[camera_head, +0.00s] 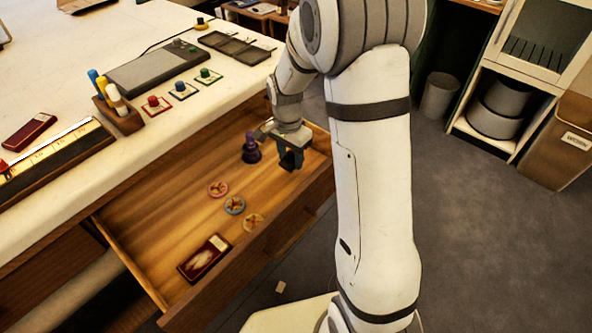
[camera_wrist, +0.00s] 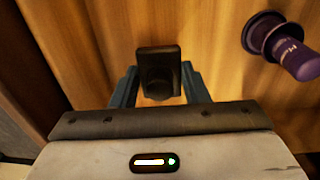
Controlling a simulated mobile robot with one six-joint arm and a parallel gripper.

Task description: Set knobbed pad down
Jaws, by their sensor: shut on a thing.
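My gripper (camera_head: 291,156) is inside the open wooden drawer, near its far right corner. In the wrist view my gripper (camera_wrist: 159,78) is shut on a black knobbed pad (camera_wrist: 158,53), with a blue finger on either side of its knob. The pad is over the drawer's wooden floor; I cannot tell whether it touches it. In the head view the pad is hard to make out among the dark fingers. A purple bottle-like piece (camera_head: 251,150) stands just left of my gripper; it also shows at the upper right of the wrist view (camera_wrist: 283,45).
On the table, several knobbed pads on cards (camera_head: 181,90) stand near the edge.

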